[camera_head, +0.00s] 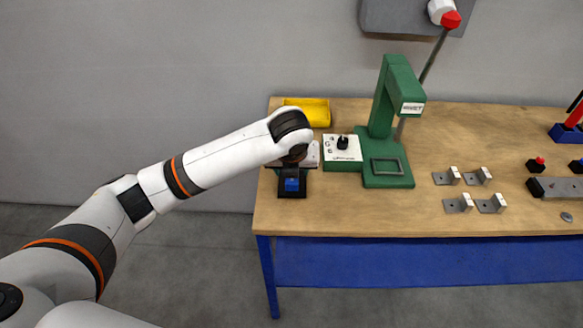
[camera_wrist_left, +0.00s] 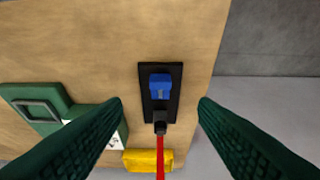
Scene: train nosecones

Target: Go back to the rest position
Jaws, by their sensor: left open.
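My left arm reaches over the left end of the workbench (camera_head: 430,222). Its gripper (camera_head: 291,167) is small and partly hidden by the wrist in the head view. In the left wrist view the two green ribbed fingers (camera_wrist_left: 160,112) are spread wide with nothing gripped. Below and between them is a black base plate (camera_wrist_left: 146,83) with a blue block (camera_wrist_left: 160,87) and a thin red bar (camera_wrist_left: 160,158). The base plate also shows in the head view (camera_head: 292,194). My right gripper is in neither view.
A yellow bin (camera_head: 315,108), a white control box (camera_head: 342,158) and a green press (camera_head: 384,120) stand close by. Several metal brackets (camera_head: 458,204) lie farther right. A red-handled device (camera_head: 566,133) is at the right edge. Open floor lies left of the bench.

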